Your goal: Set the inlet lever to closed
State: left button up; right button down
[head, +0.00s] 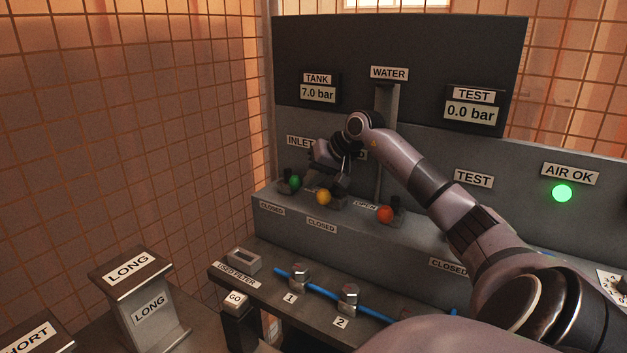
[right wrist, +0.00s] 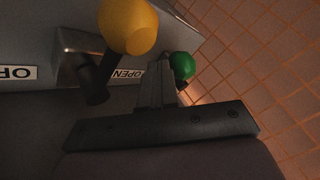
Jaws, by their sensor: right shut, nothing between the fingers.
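The inlet lever, under the partly covered INLET label (head: 299,141), has a green knob (head: 294,182); a CLOSED label sits below it on the ledge. The green knob also shows in the right wrist view (right wrist: 182,65), just beyond the fingertips. My right gripper (head: 322,172) is shut and empty, above the ledge between the green and yellow knobs. In the right wrist view its fingers (right wrist: 158,85) are together, pointing towards the green knob. I cannot tell whether they touch it. The lever's stem is mostly hidden. My left gripper is not in view.
A yellow-knobbed lever (head: 323,197) stands close by on the right, also large in the right wrist view (right wrist: 128,27). An orange-red-knobbed lever (head: 385,214) is further right. A tiled wall (head: 150,110) is on the left. Below are a GO button (head: 236,298) and blue hose (head: 320,290).

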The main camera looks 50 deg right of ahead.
aim_at(292, 179)
jog(key=shift+a+m, duration=0.2)
jog(key=shift+m, duration=0.1)
jog(key=shift+w+a+m+h, duration=0.1)
jog(key=shift+a+m+h, duration=0.2)
jog(key=shift+h, duration=0.1)
jog(key=shift+w+a+m+h, duration=0.1)
jog(key=shift+a+m+h, duration=0.3)
jog(key=shift+m, duration=0.1)
jog(key=shift+w+a+r, duration=0.1)
jog(key=shift+w+a, duration=0.05)
jog(key=shift+w+a+p, duration=0.3)
jog(key=shift+a+p, duration=0.1)
jog(key=shift+a, duration=0.1)
jog(key=shift+w+a+p, duration=0.25)
jog(key=shift+a+p, duration=0.15)
jog(key=shift+a, duration=0.05)
